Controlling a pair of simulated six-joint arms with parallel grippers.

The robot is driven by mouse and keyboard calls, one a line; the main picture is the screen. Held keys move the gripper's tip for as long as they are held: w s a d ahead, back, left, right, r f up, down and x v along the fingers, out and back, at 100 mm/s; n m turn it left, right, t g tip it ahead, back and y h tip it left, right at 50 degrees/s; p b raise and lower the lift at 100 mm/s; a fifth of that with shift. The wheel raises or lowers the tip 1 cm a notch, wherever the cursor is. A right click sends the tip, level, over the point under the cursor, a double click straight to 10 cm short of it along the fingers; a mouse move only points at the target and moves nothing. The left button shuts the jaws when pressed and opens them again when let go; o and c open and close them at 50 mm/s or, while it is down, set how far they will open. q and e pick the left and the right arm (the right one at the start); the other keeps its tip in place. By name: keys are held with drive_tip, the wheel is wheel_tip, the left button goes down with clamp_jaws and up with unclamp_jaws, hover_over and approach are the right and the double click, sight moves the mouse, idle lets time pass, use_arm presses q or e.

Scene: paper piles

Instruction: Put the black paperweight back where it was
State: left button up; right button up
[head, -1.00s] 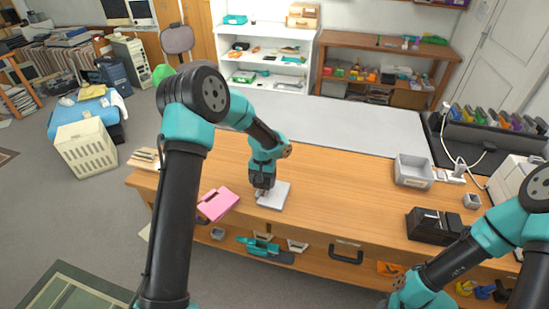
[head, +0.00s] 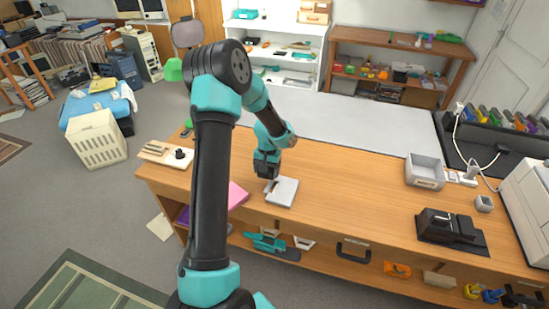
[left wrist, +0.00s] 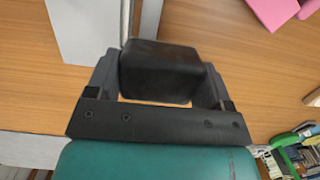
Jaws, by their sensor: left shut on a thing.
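My left gripper (head: 268,183) is at the left edge of a pale grey-white pile (head: 284,191) on the wooden desk. In the left wrist view, the left gripper (left wrist: 160,85) is shut on a black block, the black paperweight (left wrist: 160,70). The pale pile (left wrist: 85,30) stands just beyond it, upper left. A pink pile (head: 237,195) is left of the gripper in the head view, partly hidden by my left arm; it also shows at the upper right of the wrist view (left wrist: 272,8). My right gripper is not in view.
A wooden tray with a small black knob-like thing (head: 180,153) is at the desk's left end. A grey bin (head: 425,172) and a black device (head: 450,228) are to the right. The middle of the desk (head: 350,190) is clear.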

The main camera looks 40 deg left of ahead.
use_arm(q)
drive_tip(key=w+a, duration=0.3)
drive_tip(key=a, duration=0.1)
drive_tip(key=w+a+f, duration=0.1)
drive_tip(key=w+a, duration=0.2)
drive_tip(key=w, duration=0.1)
drive_tip(key=w+a, duration=0.3)
drive_tip(key=a, duration=0.1)
drive_tip(key=shift+w+a+f, duration=0.15)
drive_tip(key=shift+a+f, duration=0.05)
drive_tip(key=shift+a, duration=0.15)
drive_tip(key=shift+w+a+f, duration=0.15)
drive_tip(key=shift+a+f, duration=0.05)
drive_tip(key=shift+f, duration=1.6)
drive_tip(key=shift+f, duration=0.15)
drive_tip(key=o, duration=0.9)
